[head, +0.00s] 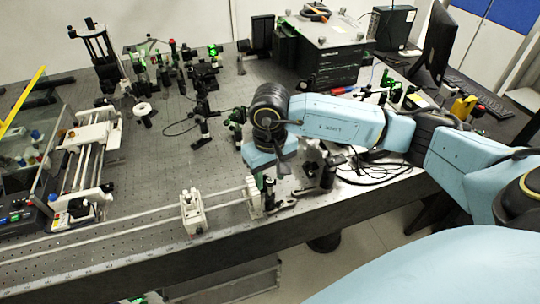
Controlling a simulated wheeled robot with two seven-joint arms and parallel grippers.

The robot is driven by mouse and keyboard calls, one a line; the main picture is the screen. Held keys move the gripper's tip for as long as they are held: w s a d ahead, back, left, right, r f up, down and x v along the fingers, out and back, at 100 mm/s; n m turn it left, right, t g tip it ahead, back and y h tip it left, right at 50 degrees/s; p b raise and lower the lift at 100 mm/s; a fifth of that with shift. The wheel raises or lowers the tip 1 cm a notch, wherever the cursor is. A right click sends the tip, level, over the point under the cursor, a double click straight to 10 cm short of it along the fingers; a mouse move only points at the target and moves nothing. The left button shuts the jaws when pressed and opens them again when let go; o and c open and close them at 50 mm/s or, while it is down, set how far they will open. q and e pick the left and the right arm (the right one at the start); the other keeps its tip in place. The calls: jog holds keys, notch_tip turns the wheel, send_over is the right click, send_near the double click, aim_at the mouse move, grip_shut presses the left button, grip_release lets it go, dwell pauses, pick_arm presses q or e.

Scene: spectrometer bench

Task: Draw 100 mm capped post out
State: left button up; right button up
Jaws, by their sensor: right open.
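My right arm comes in from the right over the optical bench (225,165). My right gripper (273,173) points down near the bench's front edge, open, beside a cream end block (254,197). Its fingertips are small and partly hidden by the gripper's own blue body. I cannot pick out the 100 mm capped post for certain. Small dark and metal parts stand close around the fingertips, and I cannot tell whether the jaws surround any of them. My left gripper is not in view.
A long rail with a cream carriage (193,213) runs along the front edge. A black mount (318,163) stands right of the gripper. Several optics posts (203,115) stand behind. A large black box (325,52) is at the back.

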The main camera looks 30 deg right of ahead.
aim_at(270, 194)
jog(key=shift+f, duration=1.5)
jog(key=shift+r, duration=0.1)
grip_shut()
